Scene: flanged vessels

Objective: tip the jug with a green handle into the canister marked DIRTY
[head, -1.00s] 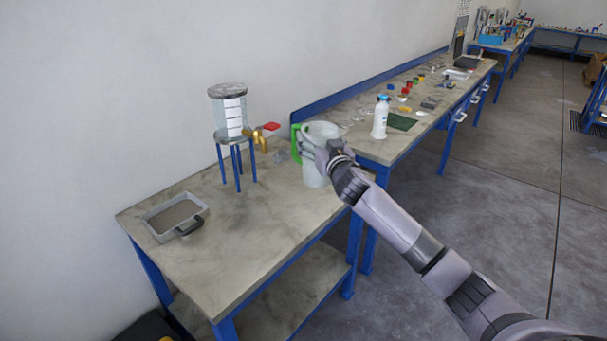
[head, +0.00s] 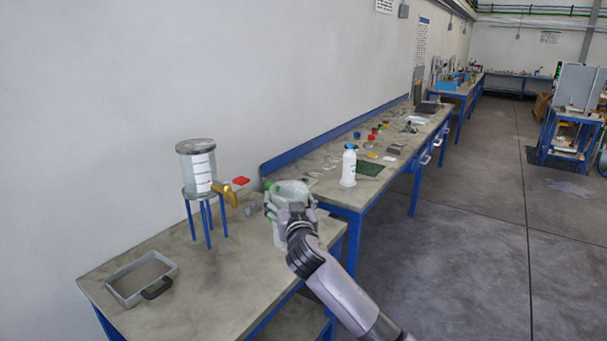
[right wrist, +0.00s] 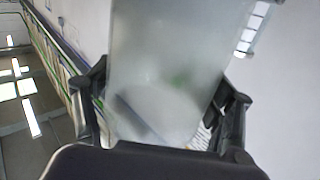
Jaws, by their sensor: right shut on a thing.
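The pale, translucent jug (head: 291,187) is on or just above the near bench's far right end; I cannot tell whether its base touches. Its green handle (head: 267,186) shows at its left side. My right gripper (head: 291,207) is shut on the jug's body and hides much of it. In the right wrist view the jug (right wrist: 170,65) fills the middle between the two dark fingers of the right gripper (right wrist: 163,108). No canister with a readable DIRTY mark shows. My left gripper is not in view.
A clear vessel (head: 200,170) with a brass tap (head: 230,195) and red lever stands on a blue stand left of the jug. A grey tray (head: 118,294) lies at the front left. A white bottle (head: 349,166) stands on the second bench (head: 330,192). Open floor is at right.

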